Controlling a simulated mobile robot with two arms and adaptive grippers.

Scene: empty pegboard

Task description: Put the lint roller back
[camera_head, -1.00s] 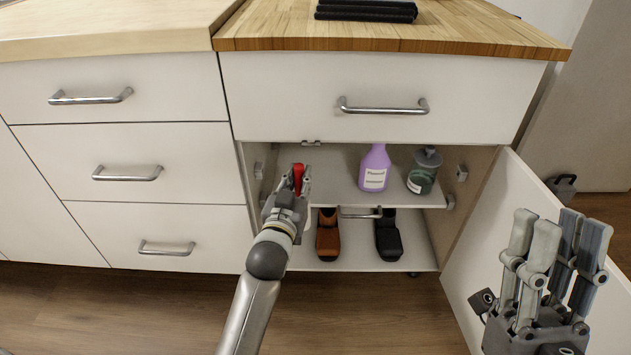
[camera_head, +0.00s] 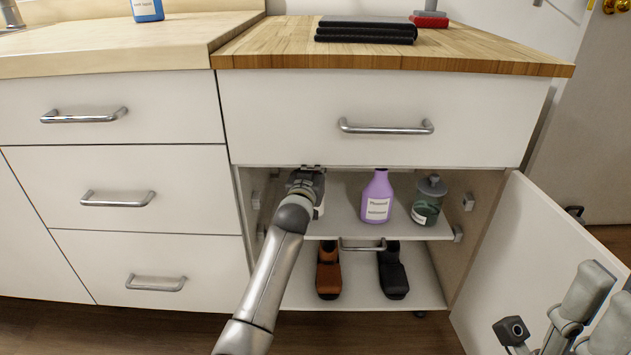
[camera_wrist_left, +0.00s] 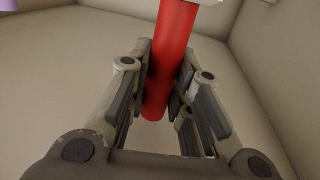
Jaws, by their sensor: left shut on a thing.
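The lint roller shows in the left wrist view as a red handle (camera_wrist_left: 171,55) with a bit of white at its top edge. My left gripper (camera_wrist_left: 165,68) is shut on this handle, its fingers on both sides. In the head view my left gripper (camera_head: 306,184) reaches into the left part of the open cabinet, at its upper shelf (camera_head: 345,218). My own wrist hides the roller there. My right gripper (camera_head: 592,305) is at the lower right, partly cut off by the picture edge, in front of the open door.
A purple bottle (camera_head: 377,199) and a dark green jar (camera_head: 427,205) stand on the upper shelf, right of my left gripper. A brown shoe (camera_head: 328,272) and a black shoe (camera_head: 392,273) are below. The open cabinet door (camera_head: 530,255) is at the right. Dark folded items (camera_head: 365,31) lie on the countertop.

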